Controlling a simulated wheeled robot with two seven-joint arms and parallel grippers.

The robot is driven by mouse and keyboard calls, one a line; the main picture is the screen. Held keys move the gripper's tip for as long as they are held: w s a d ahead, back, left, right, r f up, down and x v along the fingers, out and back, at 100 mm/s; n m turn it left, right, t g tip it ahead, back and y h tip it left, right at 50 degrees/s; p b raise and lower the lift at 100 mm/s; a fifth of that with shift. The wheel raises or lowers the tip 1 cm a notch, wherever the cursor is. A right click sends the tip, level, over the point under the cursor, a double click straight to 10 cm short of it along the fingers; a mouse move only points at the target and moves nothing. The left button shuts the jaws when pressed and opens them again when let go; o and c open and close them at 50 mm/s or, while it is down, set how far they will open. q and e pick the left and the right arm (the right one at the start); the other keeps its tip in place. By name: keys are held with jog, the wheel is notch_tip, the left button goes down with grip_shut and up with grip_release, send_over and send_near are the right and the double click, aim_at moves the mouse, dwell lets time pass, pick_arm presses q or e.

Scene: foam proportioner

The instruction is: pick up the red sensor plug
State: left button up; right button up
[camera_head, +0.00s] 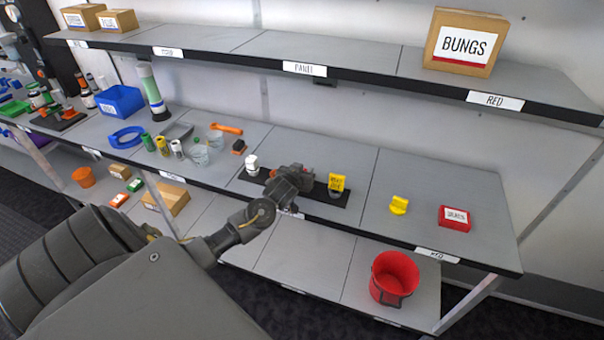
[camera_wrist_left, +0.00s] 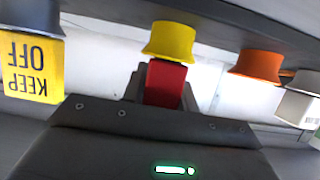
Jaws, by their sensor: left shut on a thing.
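My left gripper (camera_head: 288,183) is over the middle of the black strip (camera_head: 344,198) on the shelf and hides part of it in the head view. In the left wrist view, which looks upside down, its jaws are shut on a red block-shaped piece, the red sensor plug (camera_wrist_left: 166,82). The plug's end meets a yellow round base (camera_wrist_left: 169,42) in the picture; I cannot tell whether they are joined. An orange base (camera_wrist_left: 257,66) and a white piece (camera_wrist_left: 298,104) stand to one side. A yellow KEEP OFF tag (camera_wrist_left: 32,67) is on the other. My right gripper is not in view.
On the black strip, a white piece (camera_head: 252,164) and the yellow tag (camera_head: 337,182) flank my gripper. A yellow piece (camera_head: 398,205) and a red box (camera_head: 454,217) lie to the right. A red bucket (camera_head: 394,278) stands on the lower shelf. The upper shelf (camera_head: 345,62) overhangs behind.

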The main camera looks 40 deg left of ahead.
pick_arm(q)
jog(key=shift+r, duration=0.55)
jog(key=r, duration=0.2)
jog(key=shift+s+d+r, duration=0.1)
jog(key=shift+d+r, duration=0.15)
jog(key=shift+r, duration=0.05)
jog(key=s+d+r+p, duration=0.4)
jog(key=s+d+r, duration=0.5)
jog(key=d, duration=0.1)
jog(key=shift+r, duration=0.2)
jog(key=shift+p, duration=0.3)
notch_tip(320, 180, up, 5)
jog(key=p, duration=0.5)
